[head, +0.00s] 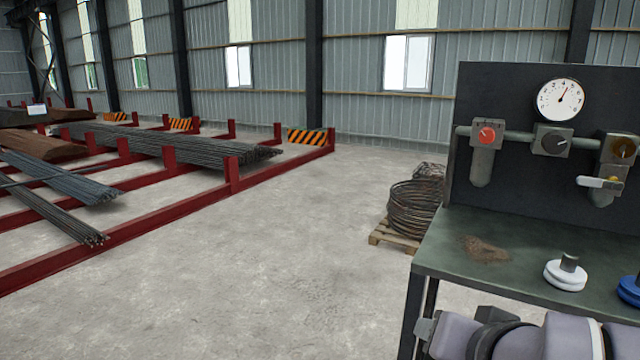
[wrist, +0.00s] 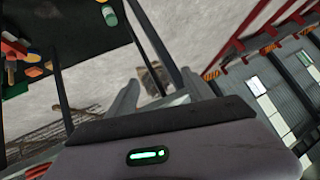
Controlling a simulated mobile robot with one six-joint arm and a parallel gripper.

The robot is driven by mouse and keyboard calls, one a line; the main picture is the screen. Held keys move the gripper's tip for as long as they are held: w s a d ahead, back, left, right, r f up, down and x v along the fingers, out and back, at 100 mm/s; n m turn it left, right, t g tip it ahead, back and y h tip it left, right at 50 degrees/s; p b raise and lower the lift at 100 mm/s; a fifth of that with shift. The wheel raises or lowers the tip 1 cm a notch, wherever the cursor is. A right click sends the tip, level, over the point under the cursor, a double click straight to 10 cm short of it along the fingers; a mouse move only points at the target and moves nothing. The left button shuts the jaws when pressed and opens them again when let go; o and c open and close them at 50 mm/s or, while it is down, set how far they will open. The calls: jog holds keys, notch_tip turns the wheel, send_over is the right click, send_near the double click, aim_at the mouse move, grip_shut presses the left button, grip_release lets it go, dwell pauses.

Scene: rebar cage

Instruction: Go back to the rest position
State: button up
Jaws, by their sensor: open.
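My gripper (wrist: 158,92) shows in the wrist view, its two grey fingers apart with nothing seen between them. The wrist picture is tilted, with the floor and a wall beyond the fingers. In the head view, part of my arm lies low across the bottom right, in front of the green workbench (head: 450,262). The gripper's fingertips cannot be made out clearly there.
A white disc (head: 566,275) and blue disc (head: 629,290) sit there. Wire coils (head: 415,208) stand behind; red racks (head: 232,175) hold rebar. Middle floor is clear.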

jog(key=s+a+f+n+g+y+b, duration=0.1)
jog(key=s+a+f+g+y+b, duration=0.2)
jog(key=f, duration=0.4)
jog(key=s+a+f+b, duration=0.3)
jog(key=s+a+f, duration=0.2)
jog(key=f, duration=0.1)
notch_tip(320, 180, down, 27)
jog(key=s+g+b, duration=0.1)
jog(key=s+b, duration=0.1)
jog(key=b, duration=2.2)
jog(key=shift+d+f+b, duration=0.15)
jog(key=shift+d+b, duration=0.1)
jog(key=shift+b, duration=0.05)
